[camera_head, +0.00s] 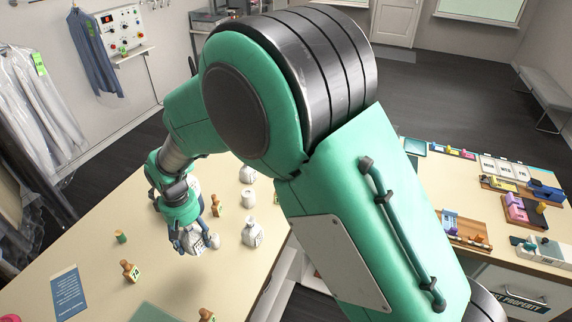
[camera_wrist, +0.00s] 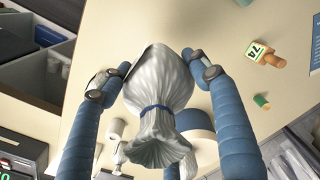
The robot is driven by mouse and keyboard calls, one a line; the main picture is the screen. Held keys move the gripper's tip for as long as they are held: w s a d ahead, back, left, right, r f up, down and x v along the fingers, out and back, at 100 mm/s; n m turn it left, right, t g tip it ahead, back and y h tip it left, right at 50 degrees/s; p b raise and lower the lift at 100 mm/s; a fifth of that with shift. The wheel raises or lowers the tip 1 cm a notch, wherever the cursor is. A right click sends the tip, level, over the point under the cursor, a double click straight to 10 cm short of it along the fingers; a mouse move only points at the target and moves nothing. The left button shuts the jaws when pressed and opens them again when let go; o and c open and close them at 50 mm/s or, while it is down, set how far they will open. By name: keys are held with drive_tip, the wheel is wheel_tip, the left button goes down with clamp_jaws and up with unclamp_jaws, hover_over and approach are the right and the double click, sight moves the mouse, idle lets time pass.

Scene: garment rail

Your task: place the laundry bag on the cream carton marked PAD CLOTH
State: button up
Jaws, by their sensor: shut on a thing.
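The laundry bag (camera_wrist: 158,85) is a white, gathered sack with a blue tie around its neck, seen large in the wrist view. My gripper (camera_wrist: 150,78) has its blue fingers on either side of the bag, shut on it. In the head view, my gripper (camera_head: 190,240) points down over the left part of the cream table, with the white bag (camera_head: 206,241) partly hidden at its fingers. I cannot make out a cream carton marked PAD CLOTH in either view.
Other white sacks (camera_head: 252,234) and several wooden pegs with number tags (camera_head: 129,270) stand near my gripper. A blue card (camera_head: 67,292) lies at the table's left. My arm hides much of the middle. A second table (camera_head: 470,196) at right holds trays and small goods.

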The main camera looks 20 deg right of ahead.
drive_tip(key=w+d+m+p, duration=0.2)
drive_tip(key=w+d+m, duration=0.5)
drive_tip(key=d, duration=0.6)
drive_tip(key=w+d+m+p, duration=0.2)
drive_tip(key=w+d+m, duration=0.2)
drive_tip(key=w+d, duration=0.7)
drive_tip(key=d+m+p, duration=0.1)
drive_tip(key=d+m, duration=0.5)
drive_tip(key=d, duration=1.3)
drive_tip(key=shift+s+d+f, duration=0.1)
drive_tip(key=shift+d+f, duration=0.05)
drive_tip(key=shift+f, duration=1.15)
drive_tip(key=shift+s+d+f, duration=0.1)
drive_tip(key=shift+d+f, duration=0.05)
drive_tip(key=shift+f, duration=1.1)
drive_tip(key=shift+w+d+f+p, duration=0.2)
drive_tip(key=shift+w+d+p, duration=0.35)
drive_tip(key=shift+w, duration=1.95)
drive_tip(key=shift+w+d+f+p, duration=0.25)
drive_tip(key=shift+w+d+p, duration=0.25)
drive_tip(key=shift+w, duration=2)
drive_tip(key=shift+w+d+f+p, duration=0.3)
drive_tip(key=shift+w+d, duration=0.4)
drive_tip(key=shift+w, duration=1.8)
